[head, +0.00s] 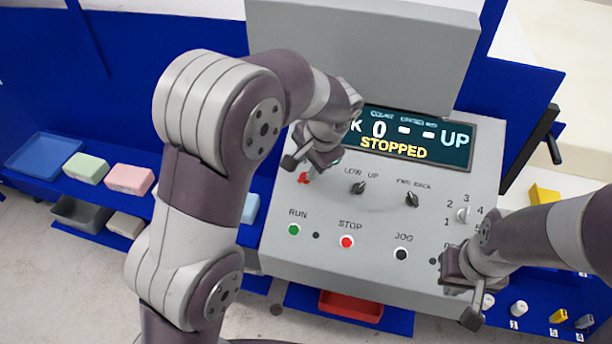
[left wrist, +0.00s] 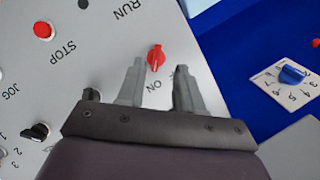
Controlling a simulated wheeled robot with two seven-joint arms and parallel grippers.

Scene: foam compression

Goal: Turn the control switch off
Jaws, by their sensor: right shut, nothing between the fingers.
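The control switch is a small red rotary knob (head: 303,179) on the left of the grey sloped panel (head: 330,225). In the left wrist view the red knob (left wrist: 156,55) shows its ridge, with the word ON printed beside it. Which label the ridge points to I cannot tell for certain. My left gripper (head: 302,164) is at the knob, partly covering it in the head view. In the left wrist view my left gripper (left wrist: 159,72) is open, the knob showing between and just beyond its fingertips. My right gripper (head: 466,300) is shut and empty at the panel's lower right.
The display (head: 415,140) reads STOPPED. Green RUN (head: 294,230), red STOP (head: 346,242) and black JOG (head: 401,254) buttons line the lower panel. Black selector knobs (head: 358,188) (head: 411,199) and a pale numbered dial (head: 463,215) sit nearby. A blue knob (left wrist: 292,74) shows in the left wrist view.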

